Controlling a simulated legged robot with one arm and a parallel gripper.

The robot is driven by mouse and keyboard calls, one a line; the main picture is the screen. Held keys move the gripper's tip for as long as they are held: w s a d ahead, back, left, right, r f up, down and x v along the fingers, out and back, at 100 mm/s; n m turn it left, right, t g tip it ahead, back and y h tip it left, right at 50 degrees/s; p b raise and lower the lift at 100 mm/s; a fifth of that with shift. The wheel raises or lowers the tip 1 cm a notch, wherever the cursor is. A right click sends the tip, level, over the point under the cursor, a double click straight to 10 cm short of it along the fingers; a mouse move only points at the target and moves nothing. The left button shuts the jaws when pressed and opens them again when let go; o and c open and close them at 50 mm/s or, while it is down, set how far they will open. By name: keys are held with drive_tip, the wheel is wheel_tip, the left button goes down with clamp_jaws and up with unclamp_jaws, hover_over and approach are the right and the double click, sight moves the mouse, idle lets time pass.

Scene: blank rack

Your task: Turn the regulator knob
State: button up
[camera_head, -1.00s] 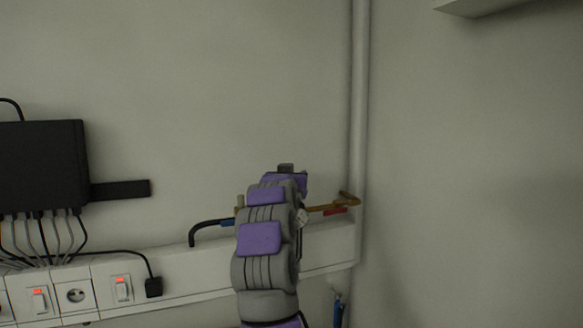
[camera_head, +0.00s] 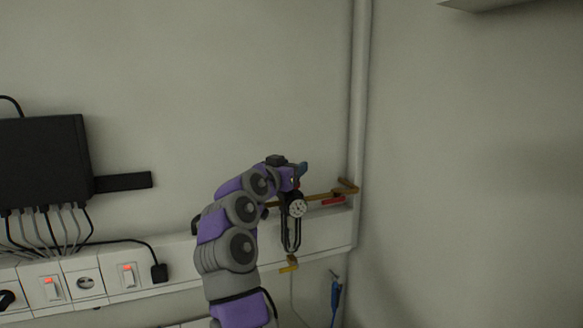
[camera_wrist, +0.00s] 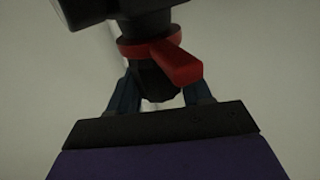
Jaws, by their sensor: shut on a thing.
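The regulator is a dark body with a round white gauge (camera_head: 297,209) on a brass pipe along the wall, in the head view. My gripper (camera_head: 297,173) is at the top of the regulator, reaching in from the left. In the wrist view the regulator knob (camera_wrist: 154,82) is black, beside a red collar with a red tab (camera_wrist: 178,63). The dark blue fingers of my gripper (camera_wrist: 160,92) stand on either side of the knob and are shut on it. The knob is mostly hidden by the gripper in the head view.
The brass pipe (camera_head: 322,196) runs right to a red-handled valve (camera_head: 334,201). A white trunking (camera_head: 195,262) with switches (camera_head: 129,275) and sockets runs below. A black box (camera_head: 42,160) with cables is at left. A vertical pipe (camera_head: 360,110) stands near the corner.

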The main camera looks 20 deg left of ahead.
drive_tip(key=shift+a+r+m+g+h, duration=0.1)
drive_tip(key=shift+m+g+h, duration=0.2)
drive_tip(key=shift+m+h, duration=0.45)
idle(1.3)
drive_tip(key=o, duration=0.7)
drive_tip(key=shift+o, duration=1.2)
drive_tip(key=shift+a, duration=0.3)
drive_tip(key=shift+s, duration=0.25)
drive_tip(key=b+v, duration=0.5)
drive_tip(key=v, duration=1.1)
drive_tip(key=shift+s+a+f+b, duration=0.2)
drive_tip(key=shift+a+f+b, duration=0.1)
drive_tip(key=shift+a, duration=0.1)
